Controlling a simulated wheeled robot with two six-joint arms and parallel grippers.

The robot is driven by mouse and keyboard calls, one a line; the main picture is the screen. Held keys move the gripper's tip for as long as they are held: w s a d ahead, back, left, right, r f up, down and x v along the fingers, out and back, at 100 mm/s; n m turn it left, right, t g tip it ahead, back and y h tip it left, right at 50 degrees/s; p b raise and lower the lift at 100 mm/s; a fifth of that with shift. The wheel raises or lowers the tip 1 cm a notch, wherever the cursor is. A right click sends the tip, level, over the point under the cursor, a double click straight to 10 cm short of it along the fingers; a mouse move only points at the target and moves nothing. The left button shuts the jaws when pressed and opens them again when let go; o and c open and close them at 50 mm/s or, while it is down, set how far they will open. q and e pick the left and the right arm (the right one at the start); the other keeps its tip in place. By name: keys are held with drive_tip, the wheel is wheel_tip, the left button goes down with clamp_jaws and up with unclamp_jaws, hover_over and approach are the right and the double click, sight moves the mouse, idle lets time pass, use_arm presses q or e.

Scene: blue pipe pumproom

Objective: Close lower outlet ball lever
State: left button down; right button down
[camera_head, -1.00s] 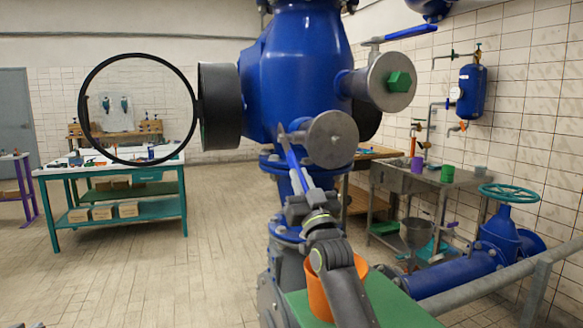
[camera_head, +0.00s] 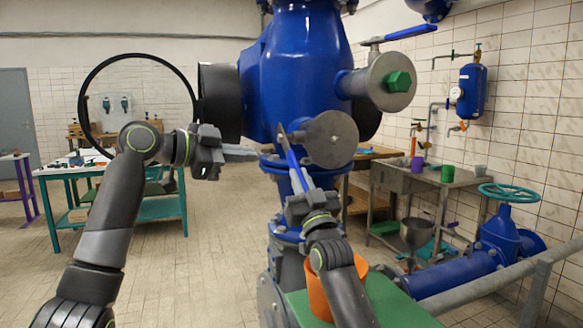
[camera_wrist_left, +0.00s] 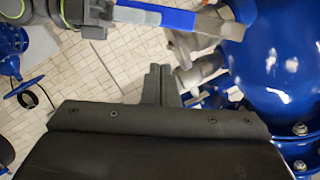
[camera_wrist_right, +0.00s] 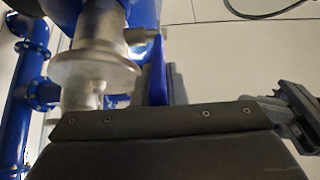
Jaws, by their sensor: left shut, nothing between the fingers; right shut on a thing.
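The lower outlet ball lever (camera_head: 293,164) has a blue handle that slants down from the lower outlet stub (camera_head: 331,139) on the blue valve body. It also shows in the left wrist view (camera_wrist_left: 165,18) and the right wrist view (camera_wrist_right: 157,70). My right gripper (camera_head: 298,192) is shut on the lower end of the blue handle. My left gripper (camera_head: 254,153) is shut and empty, just left of the lever and apart from it. Its closed fingers (camera_wrist_left: 158,85) show below the lever in the left wrist view. The handle's tip is hidden by the right gripper.
An upper blue lever (camera_head: 410,33) lies above the upper outlet with its green plug (camera_head: 399,82). A large black ring (camera_head: 125,58) stands behind my left arm. An orange container (camera_head: 318,292) sits on a green surface (camera_head: 388,296) below. The floor at left is open.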

sight(293, 162)
use_arm(q)
drive_tip(key=shift+m+g, duration=0.6)
drive_tip(key=shift+m, duration=0.2)
drive_tip(key=x, duration=0.7)
drive_tip(key=s+x, duration=0.1)
drive_tip(key=x, duration=0.3)
drive_tip(key=shift+d, duration=0.35)
drive_tip(key=shift+w+a+f+h, duration=0.15)
drive_tip(key=shift+w+f+h, duration=0.15)
drive_tip(key=shift+w+f, duration=0.15)
